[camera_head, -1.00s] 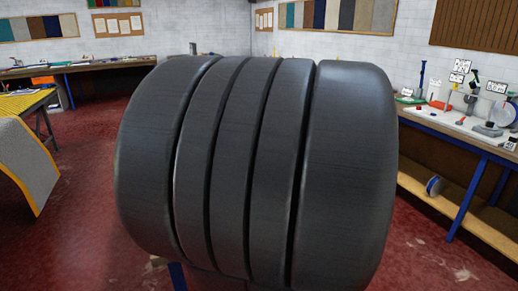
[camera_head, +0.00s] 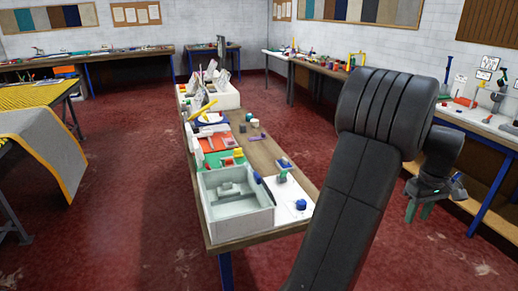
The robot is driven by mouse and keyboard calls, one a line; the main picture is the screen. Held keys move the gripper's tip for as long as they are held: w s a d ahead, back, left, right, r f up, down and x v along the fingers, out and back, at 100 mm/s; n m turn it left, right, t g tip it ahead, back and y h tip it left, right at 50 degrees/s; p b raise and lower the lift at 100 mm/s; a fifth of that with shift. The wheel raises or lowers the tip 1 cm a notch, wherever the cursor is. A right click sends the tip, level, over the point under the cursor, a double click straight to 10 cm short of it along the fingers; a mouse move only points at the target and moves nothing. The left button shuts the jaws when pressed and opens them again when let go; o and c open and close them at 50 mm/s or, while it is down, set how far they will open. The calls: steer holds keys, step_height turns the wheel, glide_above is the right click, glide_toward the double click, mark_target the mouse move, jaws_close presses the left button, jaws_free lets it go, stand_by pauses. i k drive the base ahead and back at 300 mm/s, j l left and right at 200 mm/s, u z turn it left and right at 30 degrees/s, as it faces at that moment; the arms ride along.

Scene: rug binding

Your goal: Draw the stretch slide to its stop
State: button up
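My gripper (camera_head: 418,208) hangs at the right of the head view, at the end of my dark arm, in front of the right-hand bench. Its short fingers point down and look apart, with nothing visible between them. It is clear of the centre table (camera_head: 262,236). I cannot make out the stretch slide for certain among the small tools. A white open box (camera_head: 237,222) with a stepped pale block inside stands at the table's near end. A white board (camera_head: 292,212) with small blue and green parts lies to its right.
Red and green mats and small tools cover the centre table. The right bench (camera_head: 478,118) carries small devices and signs. A yellow-topped table with a draped grey rug (camera_head: 50,150) stands at left. Red floor (camera_head: 140,200) is open between them.

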mark_target(238, 153)
steer(key=j, duration=0.65)
steer(key=i+j, duration=0.15)
steer(key=j, duration=0.5)
steer(key=j+u, duration=0.1)
steer(key=j, duration=0.55)
steer(key=i+j, duration=0.15)
steer(key=j, duration=0.5)
steer(key=i+u, duration=0.15)
steer(key=i, duration=1.05)
steer(key=i+l, duration=0.25)
